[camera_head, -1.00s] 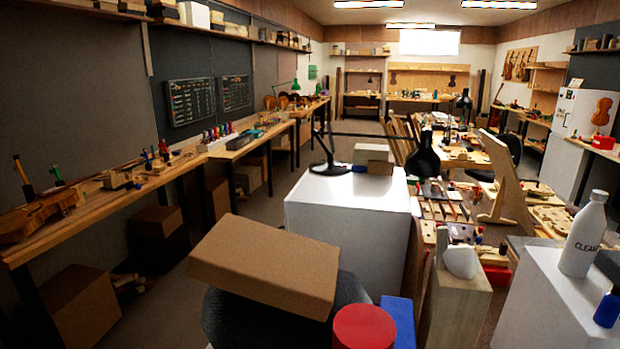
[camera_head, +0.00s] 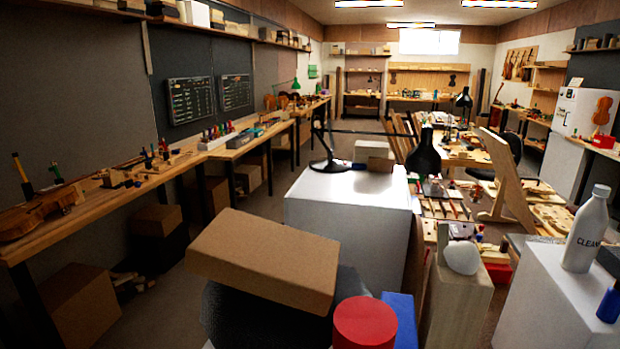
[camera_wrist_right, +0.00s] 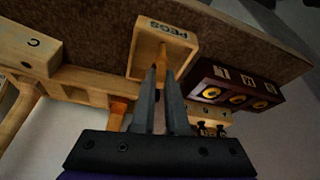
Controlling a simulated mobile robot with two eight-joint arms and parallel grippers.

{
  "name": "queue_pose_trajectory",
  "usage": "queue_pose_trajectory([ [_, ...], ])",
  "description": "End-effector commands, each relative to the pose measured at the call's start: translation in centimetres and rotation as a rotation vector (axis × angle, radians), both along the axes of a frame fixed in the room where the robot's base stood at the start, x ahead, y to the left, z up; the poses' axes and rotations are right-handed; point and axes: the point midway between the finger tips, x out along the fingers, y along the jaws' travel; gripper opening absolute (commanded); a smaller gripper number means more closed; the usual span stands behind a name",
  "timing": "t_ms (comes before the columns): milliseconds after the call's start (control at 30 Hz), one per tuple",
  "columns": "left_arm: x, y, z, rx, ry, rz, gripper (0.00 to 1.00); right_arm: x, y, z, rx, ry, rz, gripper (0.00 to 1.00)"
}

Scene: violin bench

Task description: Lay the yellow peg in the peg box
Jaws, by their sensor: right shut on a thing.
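In the right wrist view, the peg box (camera_wrist_right: 184,36) is a light wooden box with "PEGS" on its wall. My right gripper (camera_wrist_right: 162,73) points at the box, with its fingertips at the box's opening. The fingers are nearly together on a thin yellowish piece (camera_wrist_right: 161,59), which looks like the yellow peg. The piece shows between and just past the fingertips, over or inside the box. The dim light hides whether it touches the box floor. My left gripper is in neither view. I cannot make out the peg or the peg box in the head view.
In the right wrist view, a dark red box (camera_wrist_right: 216,88) with yellow-ringed holes stands close right of the peg box. A wooden block (camera_wrist_right: 32,50) marked "C" lies left. In the head view, a cardboard box (camera_head: 265,262), red cylinder (camera_head: 364,323) and white bottle (camera_head: 586,232) stand in front.

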Motion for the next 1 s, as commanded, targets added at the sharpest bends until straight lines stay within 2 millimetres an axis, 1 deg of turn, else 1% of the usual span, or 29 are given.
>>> queue_pose_trajectory([
  [200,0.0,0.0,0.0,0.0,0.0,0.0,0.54,0.0,0.0,0.0,0.0,0.0,0.0,0.0],
  [233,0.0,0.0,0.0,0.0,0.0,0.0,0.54,0.0,0.0,0.0,0.0,0.0,0.0,0.13],
  [367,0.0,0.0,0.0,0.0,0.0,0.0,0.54,0.0,0.0,0.0,0.0,0.0,0.0,0.37],
  [400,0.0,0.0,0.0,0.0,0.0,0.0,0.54,0.0,0.0,0.0,0.0,0.0,0.0,0.44],
  [433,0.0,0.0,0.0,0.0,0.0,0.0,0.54,0.0,0.0,0.0,0.0,0.0,0.0,0.47],
  [667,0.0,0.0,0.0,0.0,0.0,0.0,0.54,0.0,0.0,0.0,0.0,0.0,0.0,0.47],
  [767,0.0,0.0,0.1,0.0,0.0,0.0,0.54,-0.1,0.0,0.3,0.0,0.0,0.0,0.47],
  [867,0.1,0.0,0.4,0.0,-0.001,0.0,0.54,-0.5,0.0,1.3,0.0,0.0,-0.002,0.47],
  [1000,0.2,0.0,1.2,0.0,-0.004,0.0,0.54,-1.5,0.0,3.9,0.0,-0.001,-0.004,0.47],
])
